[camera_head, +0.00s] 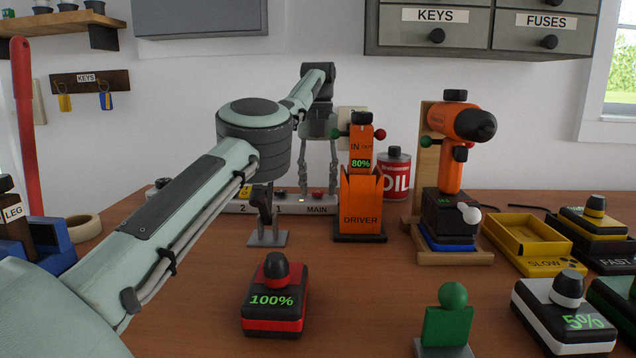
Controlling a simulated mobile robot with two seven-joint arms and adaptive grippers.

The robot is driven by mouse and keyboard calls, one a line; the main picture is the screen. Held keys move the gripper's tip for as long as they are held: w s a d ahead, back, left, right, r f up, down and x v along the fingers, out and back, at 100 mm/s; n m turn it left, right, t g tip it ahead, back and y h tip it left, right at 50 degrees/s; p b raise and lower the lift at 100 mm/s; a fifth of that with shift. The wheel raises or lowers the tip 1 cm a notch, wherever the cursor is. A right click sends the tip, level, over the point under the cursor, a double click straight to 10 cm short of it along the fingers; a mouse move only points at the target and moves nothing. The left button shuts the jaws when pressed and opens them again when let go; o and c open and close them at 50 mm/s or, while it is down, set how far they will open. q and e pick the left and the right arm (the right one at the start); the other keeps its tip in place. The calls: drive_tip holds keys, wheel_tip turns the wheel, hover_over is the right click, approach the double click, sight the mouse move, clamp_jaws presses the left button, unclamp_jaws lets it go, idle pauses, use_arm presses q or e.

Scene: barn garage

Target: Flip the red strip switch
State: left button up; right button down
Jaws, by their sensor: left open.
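A long pale power strip (298,209) lies at the back of the wooden table by the wall, labelled 2, 1 and MAIN. A small red switch (318,194) shows on it above the MAIN label, and another small reddish part (278,191) is above the 1. My left arm reaches in from the left, and my left gripper (318,188) points down over the MAIN end. Its fingers are open and apart, with the red switch between them in the picture. I cannot tell whether they touch the strip. My right gripper is out of view.
A grey metal stand (266,238) is in front of the strip. The orange driver holder (360,210) stands just right of the gripper, with an oil can (395,175) behind. A red 100% battery (273,300) and a green figure-shaped block (448,318) are in front.

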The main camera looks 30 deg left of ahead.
use_arm(q)
drive_tip(key=shift+w+f, duration=0.15)
idle(0.4)
drive_tip(key=shift+t, duration=0.4)
